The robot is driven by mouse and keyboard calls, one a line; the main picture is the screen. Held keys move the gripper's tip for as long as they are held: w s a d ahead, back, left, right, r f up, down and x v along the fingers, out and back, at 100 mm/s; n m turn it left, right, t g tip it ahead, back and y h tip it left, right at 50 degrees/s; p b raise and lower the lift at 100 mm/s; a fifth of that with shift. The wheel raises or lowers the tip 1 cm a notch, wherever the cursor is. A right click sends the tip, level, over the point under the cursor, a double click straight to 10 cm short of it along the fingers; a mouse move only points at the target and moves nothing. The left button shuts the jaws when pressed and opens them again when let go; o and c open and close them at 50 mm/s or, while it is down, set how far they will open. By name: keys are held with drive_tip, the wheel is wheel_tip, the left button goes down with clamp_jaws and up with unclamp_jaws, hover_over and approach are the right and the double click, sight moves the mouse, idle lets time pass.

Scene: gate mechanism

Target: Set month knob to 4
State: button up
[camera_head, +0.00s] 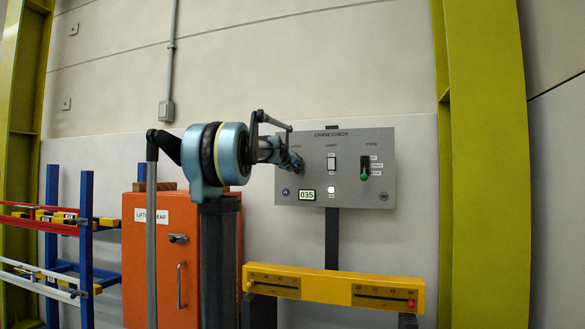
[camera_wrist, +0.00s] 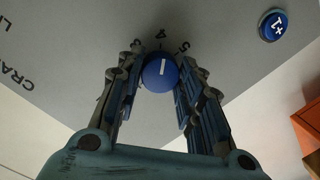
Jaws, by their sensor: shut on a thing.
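The blue month knob (camera_wrist: 160,73) sits on the grey panel and carries a short white mark. In the wrist view a printed 4 is just above the knob, with a 5 to its right; other marks on the left are partly hidden by a finger. My gripper (camera_wrist: 157,78) is shut on the knob, with one finger on each side. In the head view my gripper (camera_head: 292,164) is at the left part of the grey panel (camera_head: 350,145), and hides most of the knob. I cannot tell exactly which number the white mark points at.
A blue +1 button (camera_wrist: 273,25) is near the knob. The panel also has a display reading 035 (camera_head: 307,195), a switch (camera_head: 331,163) and a green-tipped lever (camera_head: 364,175). A yellow bar (camera_head: 330,287) is below; an orange cabinet (camera_head: 165,255) is left.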

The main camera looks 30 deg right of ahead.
drive_tip(key=shift+w+a, duration=0.1)
drive_tip(key=shift+w, duration=0.05)
idle(0.4)
drive_tip(key=o, duration=1.1)
drive_tip(key=v, duration=1.2)
drive_tip(key=shift+f, duration=0.1)
